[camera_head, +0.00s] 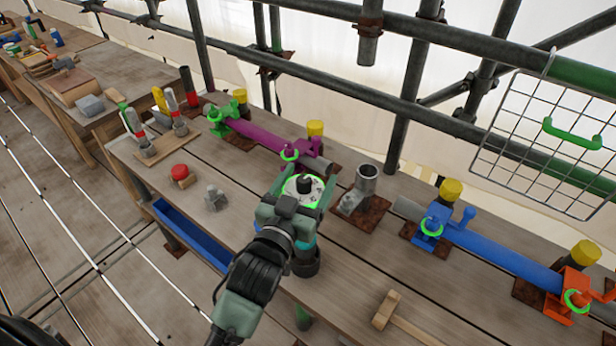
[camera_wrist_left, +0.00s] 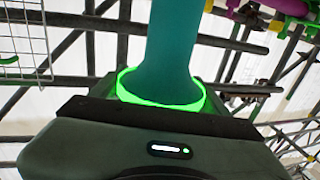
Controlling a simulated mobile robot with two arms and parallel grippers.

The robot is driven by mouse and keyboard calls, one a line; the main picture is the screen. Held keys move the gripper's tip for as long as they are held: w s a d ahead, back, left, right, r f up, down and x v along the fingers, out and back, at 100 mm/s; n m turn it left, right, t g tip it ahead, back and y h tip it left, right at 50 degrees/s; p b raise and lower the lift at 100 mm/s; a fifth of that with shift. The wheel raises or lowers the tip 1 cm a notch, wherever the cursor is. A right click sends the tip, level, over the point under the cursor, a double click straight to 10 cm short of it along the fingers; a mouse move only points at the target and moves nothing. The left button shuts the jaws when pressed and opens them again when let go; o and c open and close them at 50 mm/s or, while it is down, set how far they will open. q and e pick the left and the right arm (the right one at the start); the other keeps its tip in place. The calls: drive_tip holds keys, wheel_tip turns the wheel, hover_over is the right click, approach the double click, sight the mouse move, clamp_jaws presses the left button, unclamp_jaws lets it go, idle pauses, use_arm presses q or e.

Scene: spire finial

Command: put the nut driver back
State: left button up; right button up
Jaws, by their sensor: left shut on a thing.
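My left gripper (camera_head: 303,190) is over the middle of the workbench (camera_head: 345,265), its fingers shut around an upright tool. I take this for the nut driver; its thick teal shaft or handle (camera_wrist_left: 174,50) fills the middle of the left wrist view. A glowing green ring (camera_wrist_left: 124,88) surrounds its base there. In the head view, a teal part (camera_head: 304,244) shows just below the gripper, with a dark round part (camera_head: 305,263) under it. The gripper and wrist hide much of the tool, and I cannot tell whether its lower end touches the bench. My right gripper is not in view.
A wooden tool rack (camera_head: 158,153) stands at the left. A grey upright tube (camera_head: 366,183) is right of my gripper. A purple clamp tube (camera_head: 255,134) and a blue one (camera_head: 510,262) lie along the back. A mallet (camera_head: 386,309) lies in front; a wire basket (camera_head: 550,145) hangs right.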

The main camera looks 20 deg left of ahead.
use_arm(q)
drive_tip(key=shift+f+b, duration=0.85)
drive_tip(key=shift+f, duration=0.45)
wheel_tip(320, 180, down, 4)
drive_tip(key=b, duration=0.3)
drive_tip(key=shift+f, duration=0.1)
drive_tip(key=o, duration=1.7)
drive_tip(key=shift+f, duration=0.3)
drive_tip(key=shift+f, duration=0.25)
drive_tip(key=shift+f+b, duration=0.3)
